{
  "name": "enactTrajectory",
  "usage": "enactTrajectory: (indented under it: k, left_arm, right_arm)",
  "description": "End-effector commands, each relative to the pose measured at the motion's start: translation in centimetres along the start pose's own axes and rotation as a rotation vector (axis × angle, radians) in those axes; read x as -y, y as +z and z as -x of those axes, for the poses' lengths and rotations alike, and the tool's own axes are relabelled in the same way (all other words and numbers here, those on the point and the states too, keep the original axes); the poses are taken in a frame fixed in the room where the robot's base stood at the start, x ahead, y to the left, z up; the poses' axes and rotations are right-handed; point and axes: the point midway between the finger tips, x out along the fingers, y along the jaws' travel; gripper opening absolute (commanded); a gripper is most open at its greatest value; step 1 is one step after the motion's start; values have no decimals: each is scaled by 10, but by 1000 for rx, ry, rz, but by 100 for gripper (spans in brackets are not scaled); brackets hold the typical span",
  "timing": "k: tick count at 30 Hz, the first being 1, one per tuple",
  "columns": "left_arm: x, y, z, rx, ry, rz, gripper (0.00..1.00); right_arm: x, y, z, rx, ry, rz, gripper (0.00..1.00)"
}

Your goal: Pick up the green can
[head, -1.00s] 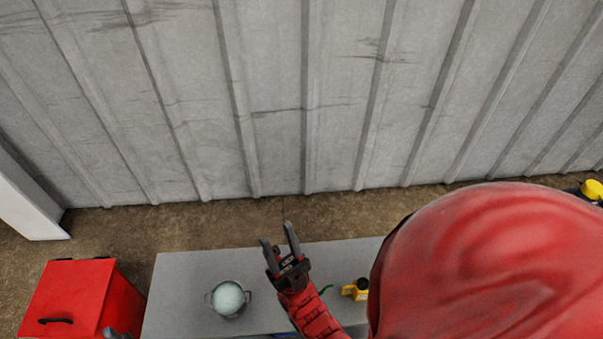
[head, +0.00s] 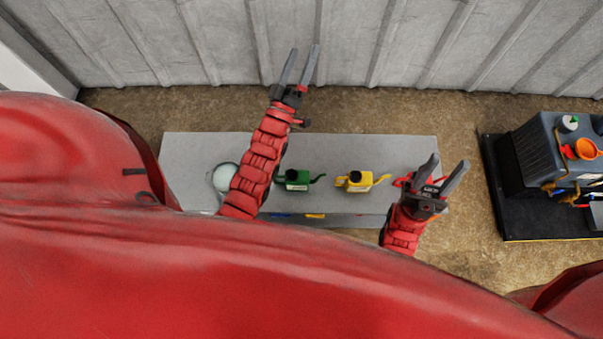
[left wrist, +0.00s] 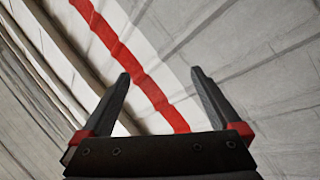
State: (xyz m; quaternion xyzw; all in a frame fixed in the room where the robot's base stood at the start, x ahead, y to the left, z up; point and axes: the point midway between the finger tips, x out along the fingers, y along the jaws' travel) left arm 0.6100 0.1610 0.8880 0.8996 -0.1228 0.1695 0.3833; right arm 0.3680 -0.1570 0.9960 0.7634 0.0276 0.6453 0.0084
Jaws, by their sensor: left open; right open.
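In the head view a green can (head: 294,180) with a dark cap and a spout pointing right stands on the grey table (head: 340,146). My left gripper (head: 301,65) is open and empty, beyond the table's far edge and above the can in the picture, near the wall. Its forearm passes just left of the can. The left wrist view shows its two fingers (left wrist: 160,88) apart, with only wall surfaces and a red stripe behind. My right gripper (head: 442,175) is open near the table's right end, to the right of the can.
A yellow can (head: 361,181) stands right of the green can, towards my right gripper. A pot (head: 223,179) is at the table's left, partly behind my left arm. A dark machine (head: 545,155) with an orange funnel (head: 586,148) stands at the right. A ribbed wall (head: 350,40) closes the back.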

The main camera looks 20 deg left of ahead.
Motion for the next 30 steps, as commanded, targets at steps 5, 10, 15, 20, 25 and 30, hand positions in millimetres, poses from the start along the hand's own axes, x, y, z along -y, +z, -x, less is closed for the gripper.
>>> enactTrajectory:
  k: [5, 10, 15, 20, 25, 30]
  left_arm:
    - [48, 73, -12, 304, -330, 375, 98]
    - [80, 138, 27, 516, -758, 670, 98]
    - [91, 171, 98, 602, -1261, 833, 98]
    - [88, 166, 167, 556, -1679, 836, 98]
    - [82, 147, 211, 459, -1941, 773, 98]
    - [88, 147, 231, 415, -2024, 741, 98]
  right_arm:
    - [0, -1, -5, 0, 0, 0, 44]
    - [0, -2, -9, 0, 0, 0, 44]
    - [-1, -2, -12, 0, 0, 0, 44]
    - [-1, -2, -15, 0, 0, 0, 44]
    - [-1, -3, -16, 0, 0, 0, 44]
    - [0, -1, -5, 0, 0, 0, 44]
